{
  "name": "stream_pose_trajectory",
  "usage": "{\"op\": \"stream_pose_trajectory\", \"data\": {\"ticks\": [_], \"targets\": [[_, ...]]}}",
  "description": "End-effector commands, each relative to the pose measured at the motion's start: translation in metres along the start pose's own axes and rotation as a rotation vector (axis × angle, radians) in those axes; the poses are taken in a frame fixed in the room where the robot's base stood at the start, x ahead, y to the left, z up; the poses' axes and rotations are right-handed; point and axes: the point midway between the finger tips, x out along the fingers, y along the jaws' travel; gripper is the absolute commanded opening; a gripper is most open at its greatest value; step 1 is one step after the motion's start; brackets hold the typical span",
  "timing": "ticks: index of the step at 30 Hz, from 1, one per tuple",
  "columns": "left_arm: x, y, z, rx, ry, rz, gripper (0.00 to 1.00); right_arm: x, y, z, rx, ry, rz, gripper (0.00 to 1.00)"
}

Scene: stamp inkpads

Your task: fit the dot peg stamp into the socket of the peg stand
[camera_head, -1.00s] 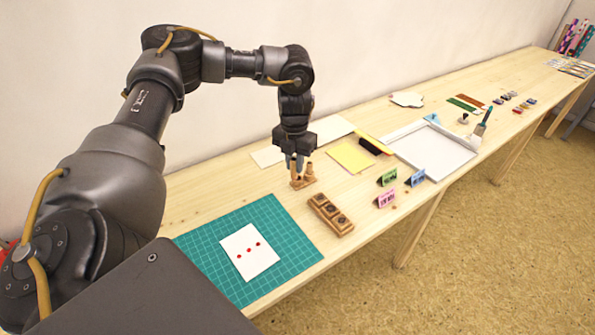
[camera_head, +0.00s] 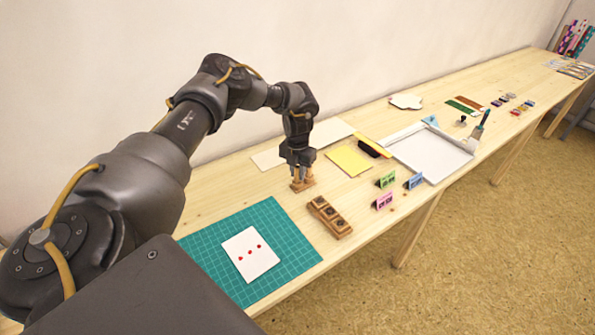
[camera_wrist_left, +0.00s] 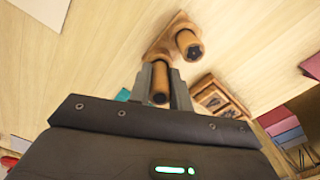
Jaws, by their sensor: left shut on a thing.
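The wooden peg stand (camera_head: 306,184) stands on the table in the head view, under my left gripper (camera_head: 299,178). In the left wrist view its base (camera_wrist_left: 158,47) carries one upright wooden peg (camera_wrist_left: 187,42). My left gripper (camera_wrist_left: 163,84) is shut on another wooden peg, the dot peg stamp (camera_wrist_left: 160,88), seen end-on between the fingers. The held stamp is upright over the near end of the stand. The fingers hide its foot, so I cannot tell how deep it sits in the socket. My right gripper is not in view.
A wooden holder with dark square wells (camera_head: 329,217) lies just right of the stand. A green cutting mat (camera_head: 205,245) bears a white card with red dots (camera_head: 250,254).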

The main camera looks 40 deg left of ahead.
Motion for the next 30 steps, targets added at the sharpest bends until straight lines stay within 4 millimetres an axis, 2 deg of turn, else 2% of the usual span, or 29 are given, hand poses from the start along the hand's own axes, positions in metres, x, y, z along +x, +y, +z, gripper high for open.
{"op": "stream_pose_trajectory", "data": {"ticks": [1, 6, 7, 11, 20, 24, 26, 30], "targets": [[0.006, 0.000, -0.004, 0.003, 0.010, 0.002, 0.00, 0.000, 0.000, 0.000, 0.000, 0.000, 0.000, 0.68], [0.008, 0.000, -0.005, 0.004, 0.014, 0.002, 0.00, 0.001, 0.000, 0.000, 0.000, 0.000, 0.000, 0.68], [0.009, 0.000, -0.006, 0.004, 0.015, 0.002, 0.23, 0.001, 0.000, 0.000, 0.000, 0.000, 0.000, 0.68], [0.008, 0.000, -0.005, 0.003, 0.014, 0.002, 0.40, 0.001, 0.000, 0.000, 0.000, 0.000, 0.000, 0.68], [0.007, 0.000, -0.004, 0.003, 0.009, 0.001, 0.41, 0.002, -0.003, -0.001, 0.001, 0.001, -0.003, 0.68], [0.015, 0.000, -0.003, 0.004, 0.008, 0.001, 0.41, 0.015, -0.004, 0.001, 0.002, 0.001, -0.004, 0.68], [-0.001, -0.001, -0.002, 0.002, 0.004, -0.001, 0.41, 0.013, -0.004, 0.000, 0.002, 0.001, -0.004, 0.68], [-0.029, 0.001, -0.003, 0.002, 0.002, -0.003, 0.41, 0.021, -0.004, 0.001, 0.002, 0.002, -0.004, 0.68]]}}
